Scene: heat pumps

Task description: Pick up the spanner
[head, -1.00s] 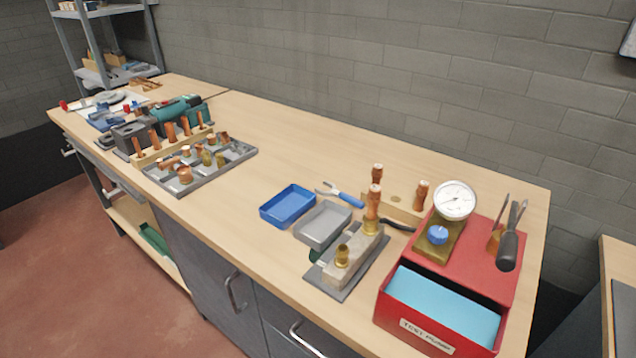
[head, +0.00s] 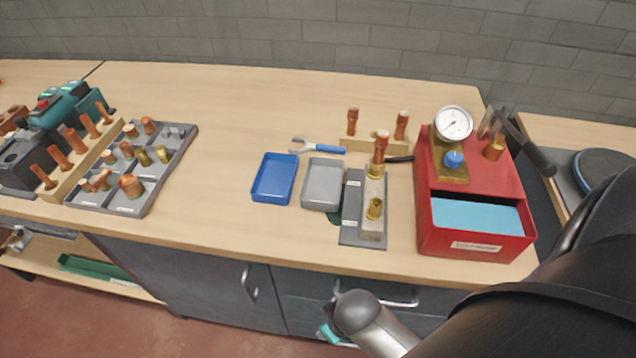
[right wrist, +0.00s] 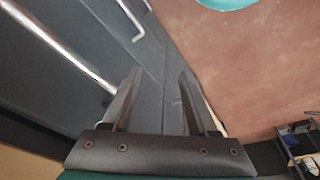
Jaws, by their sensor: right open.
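The spanner (head: 332,149) lies flat on the bench behind the two small trays. It has a blue handle pointing right and a silver open jaw at its left end. My right arm comes in from the lower right in the head view, its wrist low in front of the bench drawers, well away from the spanner. In the right wrist view my right gripper (right wrist: 160,75) is open, with nothing between its fingers, facing drawer fronts and the floor. My left gripper is not in view.
A blue tray (head: 274,178) and a grey tray (head: 322,184) stand in front of the spanner. To its right are a wooden block with copper fittings (head: 366,142), a valve fixture (head: 351,212) and the red test pump box (head: 433,226).

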